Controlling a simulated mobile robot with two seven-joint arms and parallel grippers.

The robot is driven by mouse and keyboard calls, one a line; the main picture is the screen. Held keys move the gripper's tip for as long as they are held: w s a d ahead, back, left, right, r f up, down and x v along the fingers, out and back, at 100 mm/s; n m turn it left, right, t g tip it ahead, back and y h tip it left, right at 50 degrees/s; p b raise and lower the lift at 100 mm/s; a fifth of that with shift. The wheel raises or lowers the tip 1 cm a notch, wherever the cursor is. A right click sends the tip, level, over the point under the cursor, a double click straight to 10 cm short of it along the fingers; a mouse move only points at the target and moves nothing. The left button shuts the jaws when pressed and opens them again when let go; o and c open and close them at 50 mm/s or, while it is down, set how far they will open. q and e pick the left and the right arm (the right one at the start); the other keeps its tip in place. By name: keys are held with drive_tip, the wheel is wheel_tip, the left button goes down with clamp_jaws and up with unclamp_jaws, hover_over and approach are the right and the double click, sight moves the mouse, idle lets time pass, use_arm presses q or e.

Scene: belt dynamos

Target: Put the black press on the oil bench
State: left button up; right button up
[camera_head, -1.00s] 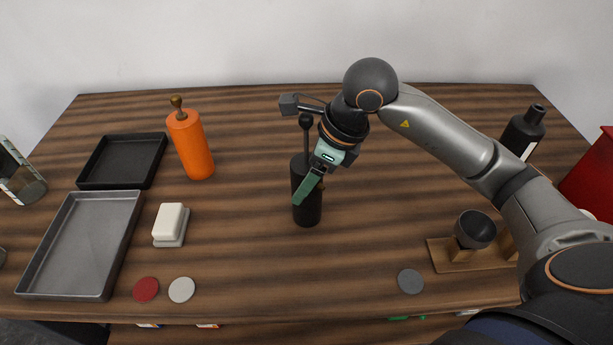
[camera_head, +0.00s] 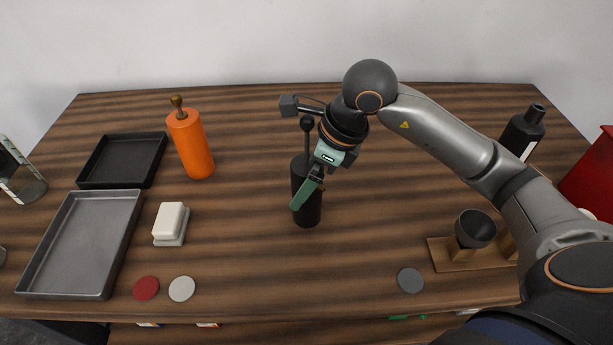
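The black press (camera_head: 307,209) is a dark cylinder with a thin stem and round knob on top. It stands upright on the striped wooden table (camera_head: 240,250), near the middle. My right gripper (camera_head: 308,188) reaches down to it from the upper right. A green finger slants across the front of the press, and the other finger is mostly hidden. The fingers look parted, with the press between them; any contact is hard to tell. Nothing in view is clearly marked as the oil bench. My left gripper is out of view.
An orange press (camera_head: 192,146), a black tray (camera_head: 124,183), a grey tray (camera_head: 62,292) and a soap-like block (camera_head: 169,220) are at left. A wooden stand (camera_head: 443,265) holds a dark bowl (camera_head: 475,229) at right, near a black bottle (camera_head: 522,132). Coloured discs lie in front.

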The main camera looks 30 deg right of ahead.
drive_tip(key=v, duration=1.2)
